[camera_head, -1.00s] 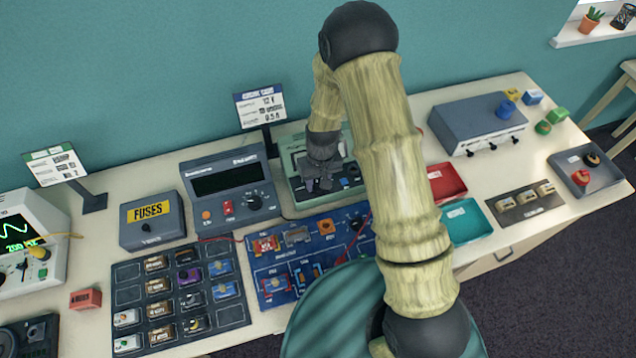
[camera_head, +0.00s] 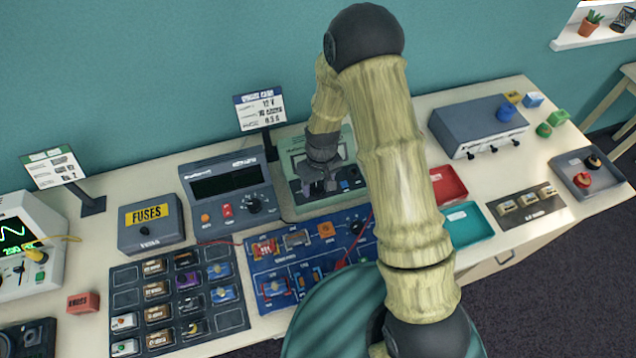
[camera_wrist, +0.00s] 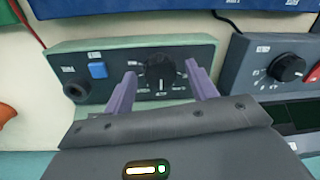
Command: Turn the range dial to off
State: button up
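In the wrist view, a round black dial (camera_wrist: 160,68) with a pale pointer mark sits on the front panel of a green instrument (camera_wrist: 205,52). The printing around it is too small to read. My gripper (camera_wrist: 162,78) is open, with one purple finger on each side of the dial. Whether the fingers touch it, I cannot tell. In the head view, my gripper (camera_head: 318,186) is over the green instrument (camera_head: 290,150) at the back of the table, and hides its dial. A grey meter (camera_head: 228,180) beside it has another black dial (camera_head: 253,204).
A blue circuit board (camera_head: 262,284) lies in front of the green instrument. A blue button (camera_wrist: 97,70) and a black socket (camera_wrist: 76,91) are close to the dial. A sign (camera_head: 260,110) stands behind. Red (camera_head: 447,184) and teal (camera_head: 468,226) trays lie to the right.

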aim_at(321, 185)
notch_tip(321, 185, up, 17)
jog(key=b, duration=0.3)
jog(key=shift+w+d+r, duration=0.2)
jog(key=shift+d, duration=0.25)
dwell(0.4)
jog(key=s+d+m+t, duration=0.2)
jog(key=s+d+m, duration=0.3)
jog(key=s+d, duration=0.7)
jog(key=shift+s+d+r+t+h, duration=0.3)
jog(key=shift+s+r+t, duration=0.1)
jog(key=shift+s, duration=0.15)
